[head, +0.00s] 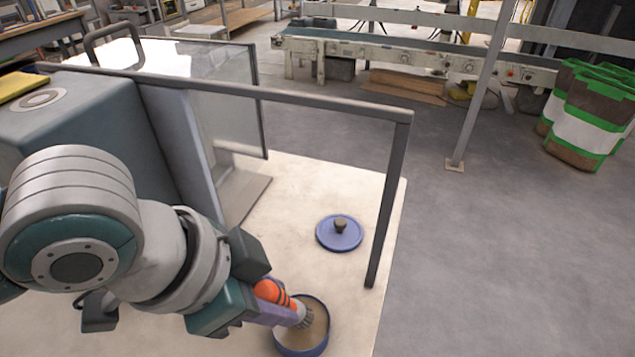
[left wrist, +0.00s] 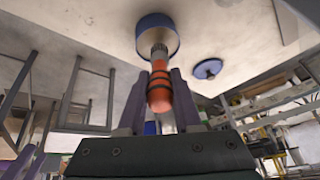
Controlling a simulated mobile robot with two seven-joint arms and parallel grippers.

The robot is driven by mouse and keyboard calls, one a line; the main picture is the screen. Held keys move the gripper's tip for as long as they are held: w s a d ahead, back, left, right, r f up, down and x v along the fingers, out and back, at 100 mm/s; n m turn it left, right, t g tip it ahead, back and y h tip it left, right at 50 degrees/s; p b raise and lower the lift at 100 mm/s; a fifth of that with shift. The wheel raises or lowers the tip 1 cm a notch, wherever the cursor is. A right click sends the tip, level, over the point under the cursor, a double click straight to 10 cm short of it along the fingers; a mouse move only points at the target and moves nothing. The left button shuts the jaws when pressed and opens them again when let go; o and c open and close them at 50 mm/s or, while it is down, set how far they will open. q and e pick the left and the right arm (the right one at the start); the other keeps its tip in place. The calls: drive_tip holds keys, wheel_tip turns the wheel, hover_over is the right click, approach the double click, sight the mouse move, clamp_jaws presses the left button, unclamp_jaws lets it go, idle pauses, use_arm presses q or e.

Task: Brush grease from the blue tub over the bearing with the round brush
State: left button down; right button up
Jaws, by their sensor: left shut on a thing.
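My left gripper (head: 272,304) is shut on the round brush (head: 275,293), which has an orange handle with black bands and grey bristles. The brush (left wrist: 160,88) also shows between the fingers in the left wrist view. The blue tub (head: 327,335) stands on the pale tabletop, with brownish grease inside. The bristles are tilted over its opening; I cannot tell if they touch the grease. The tub (left wrist: 158,22) also shows beyond the bristles in the left wrist view. A grey ring (head: 38,100) on the machine may be the bearing; I cannot be sure.
A blue lid (head: 325,238) with a dark knob lies behind the tub. A grey metal frame (head: 385,205) crosses above the table, with a post to the lid's right. The teal-grey machine (head: 95,120) stands at left. Green-and-white bags (head: 590,115) and a conveyor (head: 400,52) are farther back.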

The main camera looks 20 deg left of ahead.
sight(270, 284)
use_arm(q)
drive_tip(key=shift+f, duration=0.4)
drive_tip(key=shift+f, duration=0.15)
idle(1.7)
wheel_tip(270, 284, up, 7)
drive_tip(key=p, duration=0.8)
drive_tip(key=shift+r, duration=0.2)
drive_tip(key=shift+f, duration=0.1)
idle(0.3)
